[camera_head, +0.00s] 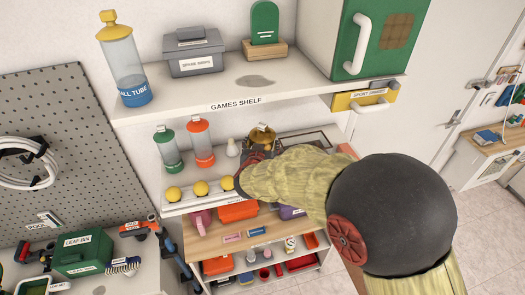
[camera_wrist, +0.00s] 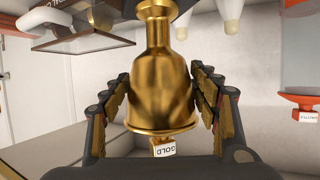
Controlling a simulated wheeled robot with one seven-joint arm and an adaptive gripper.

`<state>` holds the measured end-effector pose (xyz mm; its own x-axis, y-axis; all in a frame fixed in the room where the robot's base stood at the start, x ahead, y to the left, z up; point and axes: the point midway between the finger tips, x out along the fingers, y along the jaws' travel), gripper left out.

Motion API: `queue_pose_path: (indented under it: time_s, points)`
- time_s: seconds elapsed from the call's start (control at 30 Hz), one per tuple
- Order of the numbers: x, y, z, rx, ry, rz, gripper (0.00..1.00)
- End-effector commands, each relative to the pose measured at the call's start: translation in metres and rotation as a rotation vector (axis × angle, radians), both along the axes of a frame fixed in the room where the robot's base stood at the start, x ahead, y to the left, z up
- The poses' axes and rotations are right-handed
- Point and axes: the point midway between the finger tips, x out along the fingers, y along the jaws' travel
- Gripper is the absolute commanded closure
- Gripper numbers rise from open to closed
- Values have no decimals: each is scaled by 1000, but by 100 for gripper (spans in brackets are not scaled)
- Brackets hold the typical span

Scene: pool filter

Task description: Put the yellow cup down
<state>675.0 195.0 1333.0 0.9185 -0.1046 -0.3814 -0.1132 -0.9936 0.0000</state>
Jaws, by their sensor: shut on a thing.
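The yellow cup is a shiny gold cup (camera_wrist: 160,90) with a white GOLD tag (camera_wrist: 165,150) at its lower edge in the wrist view. My gripper (camera_wrist: 160,80) is shut on it, with a finger pressed along each side. In the head view the cup (camera_head: 262,135) shows just above my gripper (camera_head: 256,152), over the right part of the middle shelf (camera_head: 185,206). My forearm and gripper hide its lower part. I cannot tell whether the cup touches the shelf.
Yellow balls (camera_head: 201,188), a green-capped bottle (camera_head: 167,150), an orange bottle (camera_head: 199,143) and a white pin (camera_head: 232,148) stand left of my gripper. A dark-framed item (camera_wrist: 80,42) is close by in the wrist view.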

Motion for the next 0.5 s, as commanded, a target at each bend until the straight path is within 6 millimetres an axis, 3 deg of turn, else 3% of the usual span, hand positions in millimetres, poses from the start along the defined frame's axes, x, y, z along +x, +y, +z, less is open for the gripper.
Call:
queue_pose_path:
  time_s: [0.2,0.5]
  points:
    - [1,0,-27,-1,-2,0,100]
    - [1,0,-29,1,-4,-1,100]
